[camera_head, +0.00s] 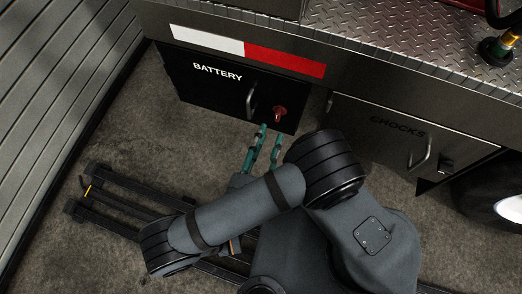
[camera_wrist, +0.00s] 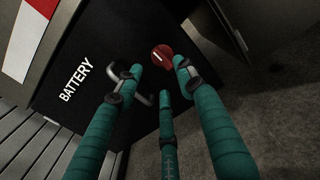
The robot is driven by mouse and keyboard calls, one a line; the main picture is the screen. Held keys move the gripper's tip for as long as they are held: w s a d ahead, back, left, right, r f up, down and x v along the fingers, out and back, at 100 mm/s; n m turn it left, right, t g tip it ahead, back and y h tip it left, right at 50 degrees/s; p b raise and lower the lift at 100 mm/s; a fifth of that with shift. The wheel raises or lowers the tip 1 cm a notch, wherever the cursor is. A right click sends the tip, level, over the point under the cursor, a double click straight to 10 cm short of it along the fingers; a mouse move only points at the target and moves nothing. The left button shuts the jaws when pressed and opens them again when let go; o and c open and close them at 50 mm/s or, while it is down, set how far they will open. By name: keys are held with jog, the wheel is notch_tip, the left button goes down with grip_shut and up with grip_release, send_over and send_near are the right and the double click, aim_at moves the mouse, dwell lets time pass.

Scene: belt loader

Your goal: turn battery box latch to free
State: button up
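The battery box (camera_head: 215,85) is a black door lettered BATTERY, and it also fills much of the wrist view (camera_wrist: 100,40). Its red latch knob (camera_head: 279,112) is at the door's right side, right of the metal handle (camera_head: 251,101). In the wrist view, the red latch (camera_wrist: 161,57) lies just beyond the fingertips, with a small pale mark on it. My gripper (camera_head: 271,133) has teal fingers. They are spread and empty, pointing at the latch (camera_wrist: 160,76). No contact is clear. The handle (camera_wrist: 142,98) is partly hidden behind the fingers.
A CHOCKS box (camera_head: 398,128) with its own handle is to the right. A red and white strip (camera_head: 245,50) and a tread-plate deck (camera_head: 380,30) are above the battery door. A slatted grey wall (camera_head: 60,75) stands at the left. A wheel (camera_head: 500,200) is at the right edge.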

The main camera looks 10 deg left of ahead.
aim_at(278, 114)
jog(key=s, duration=0.5)
jog(key=shift+s+a, duration=0.2)
jog(key=shift+a, duration=0.05)
jog(key=w+d, duration=0.1)
jog(key=w, duration=1.1)
jog(key=shift+s+d, duration=0.1)
